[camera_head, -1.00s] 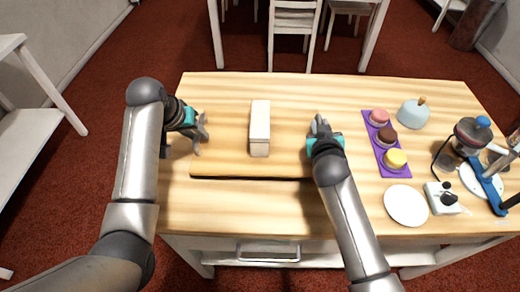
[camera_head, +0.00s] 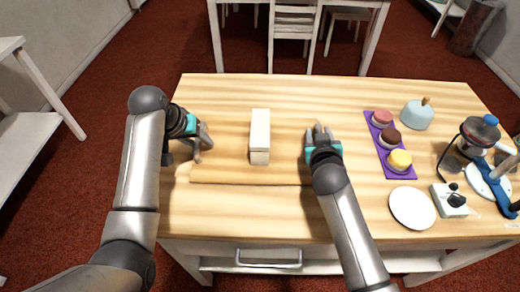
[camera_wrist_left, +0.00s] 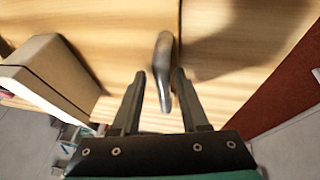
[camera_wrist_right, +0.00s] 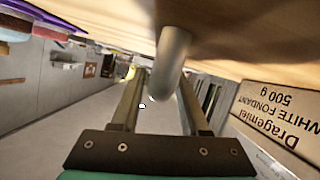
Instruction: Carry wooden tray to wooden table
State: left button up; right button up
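The wooden tray (camera_head: 222,168) lies flat on the wooden table (camera_head: 210,212), its colour close to the tabletop's. A white fondant box (camera_head: 260,137) stands on the tray's middle; its label shows in the right wrist view (camera_wrist_right: 285,115). My left gripper (camera_head: 200,146) is at the tray's left end, and in the left wrist view (camera_wrist_left: 158,78) its fingers are spread either side of a metal handle (camera_wrist_left: 163,62). My right gripper (camera_head: 318,136) is at the right end. Its fingers in the right wrist view (camera_wrist_right: 163,82) are apart around the other handle (camera_wrist_right: 173,62).
A purple tray (camera_head: 378,154) with small cakes sits right of my right gripper. Beyond are a pale blue dome (camera_head: 417,115), a white plate (camera_head: 412,208), a small white device (camera_head: 450,200) and a blue-handled stand (camera_head: 492,182). The table's back left is clear.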

pick_arm(q)
jog(key=shift+o, duration=0.3)
jog(key=shift+a, duration=0.1)
pick_arm(e)
jog(key=shift+o, duration=0.3)
jog(key=shift+d, duration=0.1)
pick_arm(q)
jog(key=shift+a+r, duration=0.1)
jog(key=shift+r, duration=0.2)
pick_arm(e)
jog(key=shift+s+r, duration=0.15)
jog(key=shift+s, duration=0.25)
jog(key=v, duration=1.1)
jog(key=shift+s+r, duration=0.1)
pick_arm(q)
jog(key=v, duration=1.1)
jog(key=shift+s, duration=0.2)
jog(key=shift+r, duration=0.1)
